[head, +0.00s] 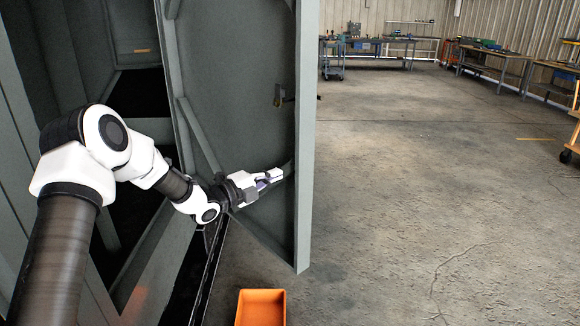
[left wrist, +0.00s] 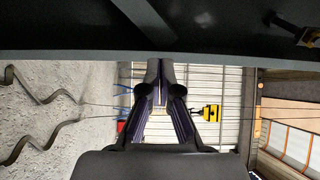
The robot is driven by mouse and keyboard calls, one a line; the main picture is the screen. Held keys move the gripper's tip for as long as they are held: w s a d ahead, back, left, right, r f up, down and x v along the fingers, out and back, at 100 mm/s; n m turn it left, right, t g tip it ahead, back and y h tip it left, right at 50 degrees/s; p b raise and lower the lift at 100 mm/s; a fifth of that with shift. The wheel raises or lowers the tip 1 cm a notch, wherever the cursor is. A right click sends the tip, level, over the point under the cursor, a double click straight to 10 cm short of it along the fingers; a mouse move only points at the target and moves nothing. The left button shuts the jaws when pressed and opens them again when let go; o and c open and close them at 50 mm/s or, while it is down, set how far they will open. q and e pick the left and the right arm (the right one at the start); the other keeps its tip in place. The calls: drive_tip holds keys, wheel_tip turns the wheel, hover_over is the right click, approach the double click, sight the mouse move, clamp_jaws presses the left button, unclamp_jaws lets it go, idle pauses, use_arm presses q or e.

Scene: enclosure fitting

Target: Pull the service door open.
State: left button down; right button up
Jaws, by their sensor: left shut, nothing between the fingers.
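The service door (head: 235,100) is a grey-green metal panel with a raised rim, and it stands swung open from the enclosure in the head view. A small dark latch (head: 280,96) sits on its inner face. My left gripper (head: 276,177) is shut and empty, low at the inner face of the door near its free edge. I cannot tell whether it touches the door. In the left wrist view the shut fingers (left wrist: 160,75) point at a dark panel across the top. My right gripper is not in view.
The enclosure frame (head: 20,130) is at the left, with a dark interior behind my left arm. An orange bin (head: 261,307) stands on the floor below the door. Open concrete floor lies to the right, with workbenches (head: 495,62) and a cart (head: 332,60) far back.

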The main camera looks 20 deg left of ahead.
sight(297, 166)
use_arm(q)
drive_tip(key=p+x, duration=0.1)
drive_tip(key=x, duration=0.3)
drive_tip(key=shift+w+d+r, duration=0.2)
drive_tip(key=shift+w+d, duration=0.1)
drive_tip(key=shift+w+d+f, duration=0.1)
drive_tip(key=shift+w+d, duration=0.05)
drive_tip(key=shift+w, duration=0.4)
